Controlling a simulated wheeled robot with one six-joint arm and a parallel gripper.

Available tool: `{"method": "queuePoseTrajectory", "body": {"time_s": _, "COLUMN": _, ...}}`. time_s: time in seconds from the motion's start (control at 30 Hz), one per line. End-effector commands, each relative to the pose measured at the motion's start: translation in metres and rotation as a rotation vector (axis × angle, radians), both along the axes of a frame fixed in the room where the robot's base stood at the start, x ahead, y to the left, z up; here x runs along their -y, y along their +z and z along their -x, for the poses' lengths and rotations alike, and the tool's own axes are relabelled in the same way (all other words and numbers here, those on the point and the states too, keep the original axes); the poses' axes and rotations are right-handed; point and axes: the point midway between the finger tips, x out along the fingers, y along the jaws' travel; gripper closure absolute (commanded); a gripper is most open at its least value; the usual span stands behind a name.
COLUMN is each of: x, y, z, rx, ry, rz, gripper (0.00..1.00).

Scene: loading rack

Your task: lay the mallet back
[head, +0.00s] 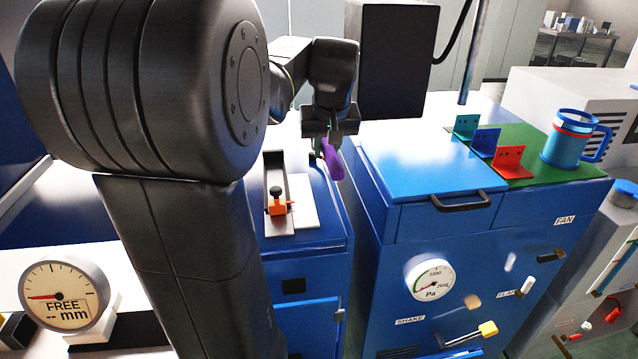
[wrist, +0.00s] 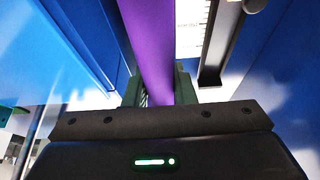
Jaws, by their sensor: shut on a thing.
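The mallet shows as a purple handle (head: 333,160) below my gripper (head: 322,143) in the head view. In the wrist view the purple handle (wrist: 148,45) runs up from between the fingers of my gripper (wrist: 159,94) to the top edge. My gripper is shut on the handle. The mallet's head cannot be made out in either view. The handle hangs near the gap between the narrow blue cabinet (head: 318,257) and the wider blue cabinet; I cannot tell whether it touches anything.
A dark channel with an orange clamp (head: 277,207) sits on the narrow cabinet's top. Right of it, the wider cabinet has a handled blue lid (head: 425,165) and a green mat (head: 545,172) with teal, blue and red brackets. A blue mug (head: 566,145) stands there. A FREE dial (head: 60,290) is front left.

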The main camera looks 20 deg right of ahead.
Motion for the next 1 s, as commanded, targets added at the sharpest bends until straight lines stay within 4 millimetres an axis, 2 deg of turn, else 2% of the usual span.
{"method": "queuePoseTrajectory", "body": {"time_s": 0.07, "x": 0.0, "y": -0.004, "z": -0.001, "rx": 0.001, "ry": 0.0, "rz": 0.0, "gripper": 1.0}}
{"method": "queuePoseTrajectory", "body": {"time_s": 0.3, "x": 0.0, "y": -0.041, "z": 0.0, "rx": -0.001, "ry": 0.0, "rz": 0.0, "gripper": 1.0}}
{"method": "queuePoseTrajectory", "body": {"time_s": 0.47, "x": 0.0, "y": -0.056, "z": 0.0, "rx": -0.001, "ry": 0.001, "rz": 0.0, "gripper": 1.0}}
{"method": "queuePoseTrajectory", "body": {"time_s": 0.7, "x": 0.0, "y": -0.09, "z": 0.0, "rx": -0.002, "ry": 0.0, "rz": -0.001, "gripper": 1.0}}
{"method": "queuePoseTrajectory", "body": {"time_s": 1.0, "x": 0.0, "y": -0.096, "z": -0.001, "rx": 0.002, "ry": 0.001, "rz": 0.001, "gripper": 1.0}}
